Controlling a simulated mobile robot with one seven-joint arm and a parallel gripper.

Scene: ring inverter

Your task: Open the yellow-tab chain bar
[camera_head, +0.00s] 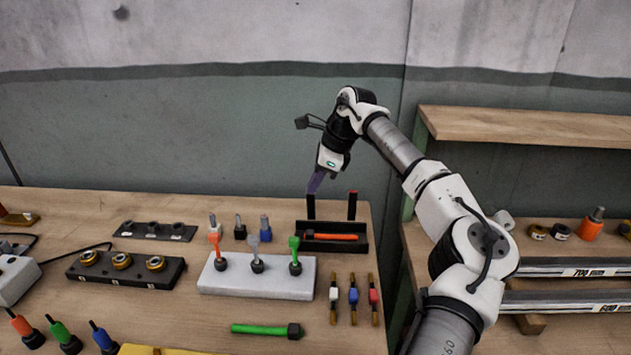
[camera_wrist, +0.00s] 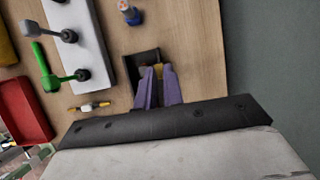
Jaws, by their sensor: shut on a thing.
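A black stand (camera_head: 304,248) on the table holds two upright black bars. The left bar (camera_head: 311,208) stands right under my gripper (camera_head: 314,188); the right bar (camera_head: 352,208) has a red tab on top. In the wrist view, a small yellow tab (camera_wrist: 158,71) shows between the tips of my purple fingers (camera_wrist: 159,80), at the black stand (camera_wrist: 140,62). My gripper is shut on this yellow tab and points down, slightly tilted. The fingers hide most of the tab and the bar below it.
A red-orange bar (camera_head: 330,237) lies in the stand. A white block (camera_head: 230,279) with orange, grey and green levers stands to the left. Small bottles (camera_head: 265,230) stand behind it. A shelf unit (camera_head: 520,122) is at the right; a wall is behind.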

